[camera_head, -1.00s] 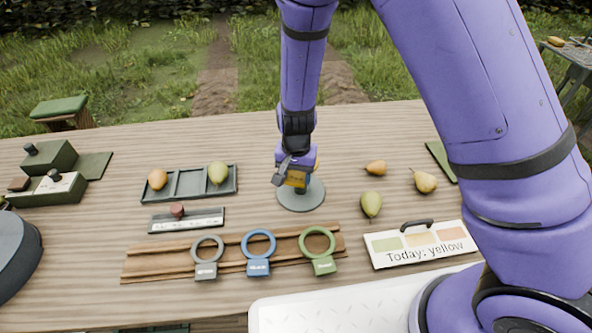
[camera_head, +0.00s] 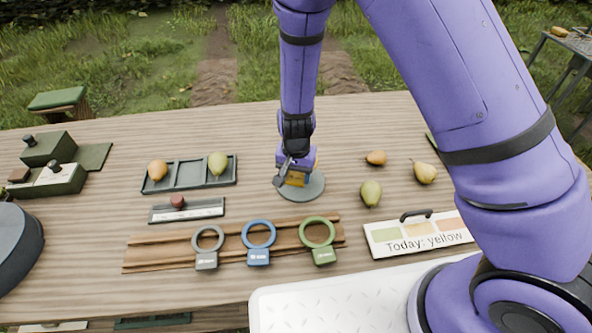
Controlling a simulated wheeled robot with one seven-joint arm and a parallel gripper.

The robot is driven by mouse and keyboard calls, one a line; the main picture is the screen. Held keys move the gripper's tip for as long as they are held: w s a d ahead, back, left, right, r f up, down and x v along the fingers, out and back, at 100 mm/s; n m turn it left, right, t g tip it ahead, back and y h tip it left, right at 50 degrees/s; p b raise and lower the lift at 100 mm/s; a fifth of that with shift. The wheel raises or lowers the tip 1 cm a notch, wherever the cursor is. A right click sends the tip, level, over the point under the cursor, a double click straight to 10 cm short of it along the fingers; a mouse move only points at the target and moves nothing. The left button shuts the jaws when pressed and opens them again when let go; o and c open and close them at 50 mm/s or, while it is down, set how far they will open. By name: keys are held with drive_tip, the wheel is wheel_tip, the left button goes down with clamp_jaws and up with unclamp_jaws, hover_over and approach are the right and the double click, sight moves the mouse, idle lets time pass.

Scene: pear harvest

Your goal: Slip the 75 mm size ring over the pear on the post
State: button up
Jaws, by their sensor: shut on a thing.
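My gripper (camera_head: 290,181) is low over the round grey base of the post (camera_head: 302,193), shut on a pear that it mostly hides. Only a thin orange sliver of that pear (camera_head: 317,161) shows beside the gripper. The post's upright part is hidden, so I cannot tell whether the pear touches it. Three size rings with tabs lie in a row on the wooden rack: grey (camera_head: 207,239), blue (camera_head: 259,235) and green (camera_head: 318,232). The tab print is too small to read, so I cannot tell which is 75 mm.
A divided tray (camera_head: 188,184) holds two pears at the back left. Three loose pears (camera_head: 371,193) lie right of the post. A sign (camera_head: 418,235) reading "Today: yellow" stands front right. The wooden rack (camera_head: 160,256) lies in front. A small labelled holder (camera_head: 187,211) lies left of the post.

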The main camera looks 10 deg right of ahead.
drive_tip(key=shift+f, duration=1.95)
drive_tip(key=shift+s+d+f, duration=0.1)
drive_tip(key=shift+d+f, duration=0.1)
drive_tip(key=shift+f, duration=0.35)
drive_tip(key=o, duration=1)
drive_tip(key=shift+w, duration=0.2)
drive_tip(key=shift+w+r, duration=0.1)
drive_tip(key=shift+r, duration=0.45)
drive_tip(key=r, duration=0.6)
drive_tip(key=s+r, duration=0.1)
drive_tip(key=r, duration=0.3)
drive_tip(key=shift+a, duration=0.35)
